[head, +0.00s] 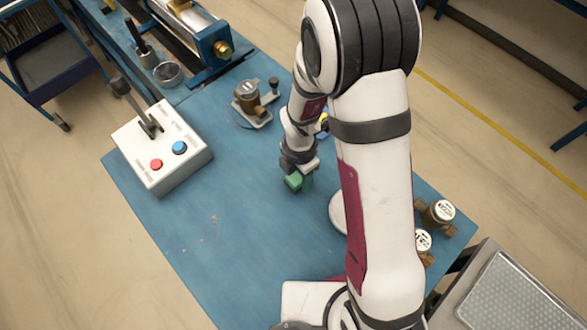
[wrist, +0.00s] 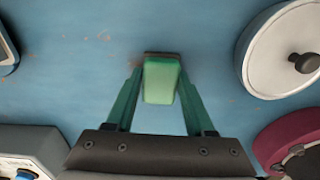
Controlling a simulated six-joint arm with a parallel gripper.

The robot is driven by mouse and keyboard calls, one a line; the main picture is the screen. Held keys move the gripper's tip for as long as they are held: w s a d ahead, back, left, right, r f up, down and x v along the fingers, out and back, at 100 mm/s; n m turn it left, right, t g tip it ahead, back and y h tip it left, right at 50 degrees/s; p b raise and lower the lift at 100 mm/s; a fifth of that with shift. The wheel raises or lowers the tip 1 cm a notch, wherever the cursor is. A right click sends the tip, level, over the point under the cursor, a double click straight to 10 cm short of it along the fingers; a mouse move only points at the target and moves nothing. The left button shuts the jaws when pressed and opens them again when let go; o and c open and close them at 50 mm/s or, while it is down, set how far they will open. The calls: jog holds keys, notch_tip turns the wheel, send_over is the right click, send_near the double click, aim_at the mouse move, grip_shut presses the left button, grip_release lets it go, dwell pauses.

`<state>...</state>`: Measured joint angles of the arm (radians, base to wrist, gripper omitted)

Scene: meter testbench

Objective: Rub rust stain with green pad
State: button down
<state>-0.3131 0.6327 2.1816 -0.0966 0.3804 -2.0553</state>
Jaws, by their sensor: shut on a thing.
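My gripper (head: 301,168) is shut on the green pad (head: 293,181) over the middle of the blue bench. In the wrist view the pad (wrist: 160,80) sits between the two green fingers of my gripper (wrist: 155,88). A dark brown strip (wrist: 162,54) shows at the pad's far edge; I cannot tell whether it is part of the pad or the rust stain. No other clear rust patch shows, and the surface under the pad is hidden. I cannot tell whether the pad touches the bench.
A white control box (head: 160,150) with a lever and red and blue buttons stands left on the bench (head: 230,260). A brass fitting (head: 250,97) is behind. Brass meters (head: 440,212) stand at the right edge.

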aim_at(298, 176)
jog(key=shift+r, duration=3.85)
jog(key=d+r+m, duration=0.3)
jog(key=d, duration=1.8)
jog(key=w+a+f, duration=0.4)
jog(key=a, duration=0.1)
jog(key=w+a+f, duration=0.2)
jog(key=a, duration=0.1)
jog(key=shift+a+f, duration=0.1)
jog(key=shift+f, duration=0.15)
jog(key=shift+m, duration=0.3)
jog(key=f, duration=0.4)
jog(key=shift+w+a, duration=0.15)
jog(key=shift+a, duration=0.05)
jog(key=shift+f, duration=0.2)
